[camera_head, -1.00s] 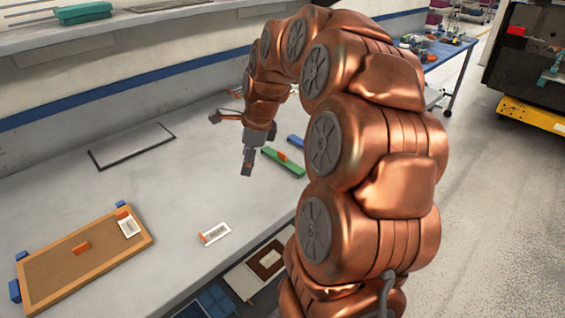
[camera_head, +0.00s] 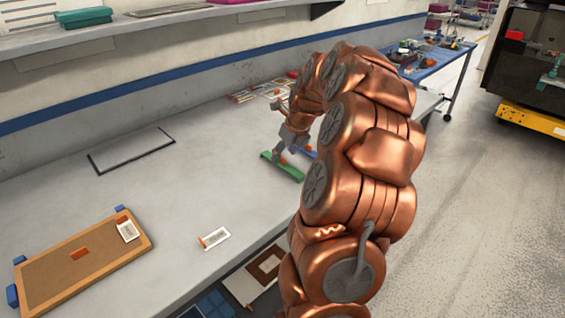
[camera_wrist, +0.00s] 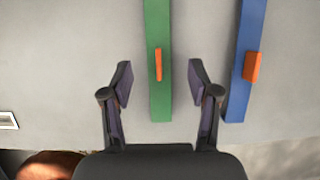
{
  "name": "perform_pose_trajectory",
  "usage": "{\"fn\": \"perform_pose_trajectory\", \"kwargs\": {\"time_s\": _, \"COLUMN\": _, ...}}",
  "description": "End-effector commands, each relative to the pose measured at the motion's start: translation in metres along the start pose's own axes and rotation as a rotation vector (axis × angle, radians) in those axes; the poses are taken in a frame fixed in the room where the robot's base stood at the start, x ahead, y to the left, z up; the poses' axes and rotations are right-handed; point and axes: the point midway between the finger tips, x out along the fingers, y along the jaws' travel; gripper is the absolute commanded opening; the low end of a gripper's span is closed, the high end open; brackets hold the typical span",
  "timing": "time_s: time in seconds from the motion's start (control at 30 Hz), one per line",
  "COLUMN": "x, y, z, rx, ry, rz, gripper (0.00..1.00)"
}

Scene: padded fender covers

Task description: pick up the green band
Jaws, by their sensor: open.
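The green band (camera_head: 281,168) lies flat on the grey worktop, partly hidden by my gripper in the head view. In the wrist view the green band (camera_wrist: 158,95) runs up the picture with an orange tab (camera_wrist: 158,64) on it. My gripper (camera_wrist: 160,80) is open, with one finger on each side of the band and clear gaps to both. It holds nothing. In the head view my gripper (camera_head: 287,153) is at the band. I cannot tell its exact height above the worktop.
A blue band (camera_wrist: 246,60) with an orange tab lies just right of the green one in the wrist view. A framed brown board (camera_head: 85,258), a white card (camera_head: 215,238) and a black-outlined rectangle (camera_head: 131,150) are on the worktop (camera_head: 150,195). The middle is clear.

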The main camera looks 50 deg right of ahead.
Motion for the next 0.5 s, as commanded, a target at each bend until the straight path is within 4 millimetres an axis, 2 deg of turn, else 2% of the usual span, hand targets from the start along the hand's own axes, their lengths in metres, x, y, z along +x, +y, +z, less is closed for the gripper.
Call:
{"fn": "perform_pose_trajectory", "kwargs": {"time_s": 0.23, "x": 0.032, "y": 0.002, "z": -0.002, "rx": -0.002, "ry": 0.002, "rz": 0.004, "gripper": 0.60}}
{"fn": "perform_pose_trajectory", "kwargs": {"time_s": 0.5, "x": 0.037, "y": 0.002, "z": -0.003, "rx": -0.003, "ry": 0.002, "rz": 0.002, "gripper": 0.60}}
